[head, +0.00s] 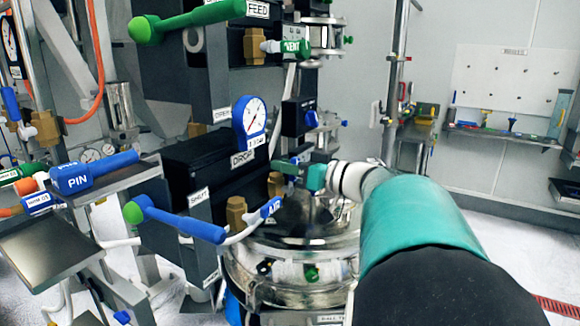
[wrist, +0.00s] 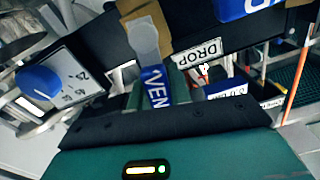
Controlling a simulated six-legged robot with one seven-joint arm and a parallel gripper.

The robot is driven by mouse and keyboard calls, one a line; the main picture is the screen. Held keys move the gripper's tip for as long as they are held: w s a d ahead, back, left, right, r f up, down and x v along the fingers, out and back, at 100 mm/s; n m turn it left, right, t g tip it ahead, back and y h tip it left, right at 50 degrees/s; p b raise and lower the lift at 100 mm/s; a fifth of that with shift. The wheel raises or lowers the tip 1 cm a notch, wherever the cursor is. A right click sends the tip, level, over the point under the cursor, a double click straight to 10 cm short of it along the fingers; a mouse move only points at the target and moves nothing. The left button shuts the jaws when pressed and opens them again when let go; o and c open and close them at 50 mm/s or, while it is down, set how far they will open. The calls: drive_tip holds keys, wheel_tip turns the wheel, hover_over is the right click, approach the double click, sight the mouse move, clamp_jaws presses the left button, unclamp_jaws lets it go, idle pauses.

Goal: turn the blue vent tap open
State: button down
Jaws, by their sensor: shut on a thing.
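The blue vent tap (wrist: 156,85) shows in the wrist view as a blue handle with a white VENT label. Its grey stem runs up to a brass valve body (wrist: 148,20). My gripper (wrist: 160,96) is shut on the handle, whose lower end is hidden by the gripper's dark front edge. In the head view my teal gripper (head: 298,170) reaches from the right to beside a brass block (head: 275,184), below the DROP label, and hides the tap. Whether the handle lies along or across its pipe cannot be told.
A blue AIR tap (head: 270,207) sits just below left of my gripper. A blue-rimmed gauge (head: 250,120) and a green VENT tap (head: 291,47) are above. A blue knob with a dial (wrist: 40,82) is at left in the wrist view. The steel vessel (head: 300,270) stands below.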

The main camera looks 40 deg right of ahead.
drive_tip(key=shift+s+a+n, duration=0.15)
drive_tip(key=shift+a+n, duration=0.3)
drive_tip(key=shift+n, duration=0.55)
drive_tip(key=c, duration=1.3)
unclamp_jaws()
drive_tip(key=shift+s, duration=0.1)
drive_tip(key=v, duration=1.3)
drive_tip(key=shift+s, duration=0.35)
